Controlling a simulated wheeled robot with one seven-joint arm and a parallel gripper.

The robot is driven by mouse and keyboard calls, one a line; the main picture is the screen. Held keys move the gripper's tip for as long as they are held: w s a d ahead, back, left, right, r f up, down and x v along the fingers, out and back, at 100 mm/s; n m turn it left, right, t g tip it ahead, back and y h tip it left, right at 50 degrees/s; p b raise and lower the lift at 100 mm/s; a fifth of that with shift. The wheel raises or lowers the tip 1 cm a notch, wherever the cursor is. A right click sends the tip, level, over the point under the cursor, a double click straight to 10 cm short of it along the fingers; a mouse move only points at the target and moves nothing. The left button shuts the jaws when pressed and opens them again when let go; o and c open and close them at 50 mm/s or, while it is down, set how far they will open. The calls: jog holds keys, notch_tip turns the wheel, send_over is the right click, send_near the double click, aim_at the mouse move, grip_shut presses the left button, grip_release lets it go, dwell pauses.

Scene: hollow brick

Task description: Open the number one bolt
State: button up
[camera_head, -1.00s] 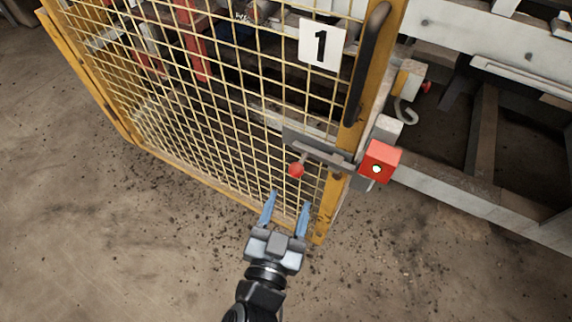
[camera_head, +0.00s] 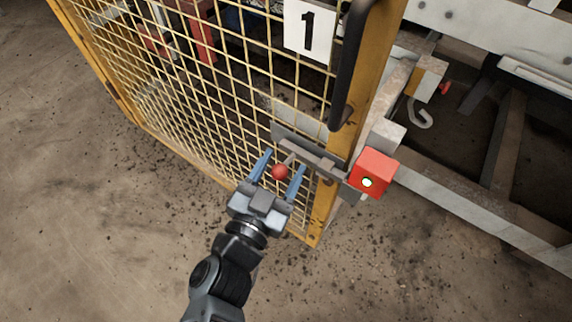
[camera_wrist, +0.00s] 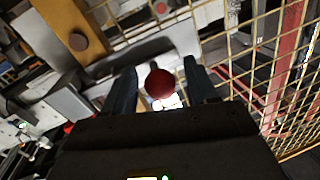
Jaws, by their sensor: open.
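The number one bolt (camera_head: 312,157) is a grey metal slide bolt on the yellow mesh gate, below the white sign with a black 1 (camera_head: 309,31). Its handle ends in a red ball knob (camera_head: 280,172). My gripper (camera_head: 281,163) is open, with its two blue fingers on either side of the knob. In the wrist view the red knob (camera_wrist: 160,83) sits between the two dark fingers of my gripper (camera_wrist: 160,78), with space visible on both sides. The far end of the bolt runs toward a red box (camera_head: 372,173) on the right.
The yellow mesh gate (camera_head: 185,90) stands to the left, with a black handle (camera_head: 350,70) on its frame. Right of it are a yellow-and-grey switch box (camera_head: 427,78) and white beams (camera_head: 470,215).

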jog(key=shift+c, duration=0.3)
grip_shut()
dwell(0.3)
